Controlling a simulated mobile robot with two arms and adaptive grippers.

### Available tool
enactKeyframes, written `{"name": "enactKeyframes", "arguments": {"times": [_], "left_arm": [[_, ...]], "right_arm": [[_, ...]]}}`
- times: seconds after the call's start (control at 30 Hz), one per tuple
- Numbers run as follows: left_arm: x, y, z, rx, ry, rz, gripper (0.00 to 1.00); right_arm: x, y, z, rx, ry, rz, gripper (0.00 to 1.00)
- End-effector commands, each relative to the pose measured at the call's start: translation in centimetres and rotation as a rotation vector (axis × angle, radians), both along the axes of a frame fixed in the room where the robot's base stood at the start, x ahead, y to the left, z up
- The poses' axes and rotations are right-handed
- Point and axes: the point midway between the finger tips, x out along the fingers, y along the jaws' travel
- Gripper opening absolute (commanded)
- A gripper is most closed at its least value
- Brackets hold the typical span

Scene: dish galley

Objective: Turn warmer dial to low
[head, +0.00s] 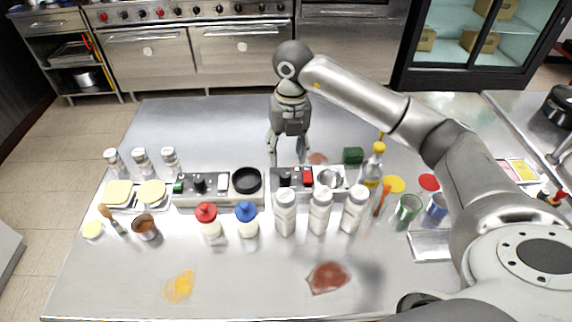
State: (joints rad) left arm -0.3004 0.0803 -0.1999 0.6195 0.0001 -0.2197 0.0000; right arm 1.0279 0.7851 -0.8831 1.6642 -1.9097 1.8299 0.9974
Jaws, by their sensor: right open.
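Two low metal appliance units stand side by side on the steel counter. The left unit (215,199) has a black dial (199,184), a green switch and a black round pan on top. The right unit (268,186) has a black dial (285,178), a red switch and a metal bowl. I cannot tell which unit is the warmer, and the dial settings are too small to read. My right gripper (287,158) points down with its fingers apart and empty, just behind and above the right unit's dial. Contact with the dial is not visible. My left gripper is out of view.
White bottles (319,210) stand close in front of the right unit. A red-capped bottle (208,221) and a blue-capped bottle (246,219) stand in front of the left one. A dark green block (353,156) and an oil bottle (372,168) stand right. The counter behind is mostly clear.

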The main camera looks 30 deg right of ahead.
Motion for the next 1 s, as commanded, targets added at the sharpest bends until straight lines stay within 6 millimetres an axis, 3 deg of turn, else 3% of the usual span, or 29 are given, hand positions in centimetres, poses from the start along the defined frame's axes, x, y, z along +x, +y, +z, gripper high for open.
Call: {"name": "enactKeyframes", "arguments": {"times": [0.1, 0.3, 0.87, 1.0], "left_arm": [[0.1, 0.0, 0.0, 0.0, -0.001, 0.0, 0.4], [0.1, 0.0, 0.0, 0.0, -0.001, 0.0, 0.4], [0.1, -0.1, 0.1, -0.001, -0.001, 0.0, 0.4], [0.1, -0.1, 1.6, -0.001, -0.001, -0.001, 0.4]], "right_arm": [[0.0, -0.1, 2.2, -0.001, -0.002, -0.001, 0.48], [0.0, -0.2, 4.1, 0.0, 0.0, -0.001, 0.48], [-0.1, -0.2, 4.4, 0.0, 0.001, 0.0, 0.48], [-0.1, -0.2, 5.9, 0.0, 0.0, 0.0, 0.48]]}}
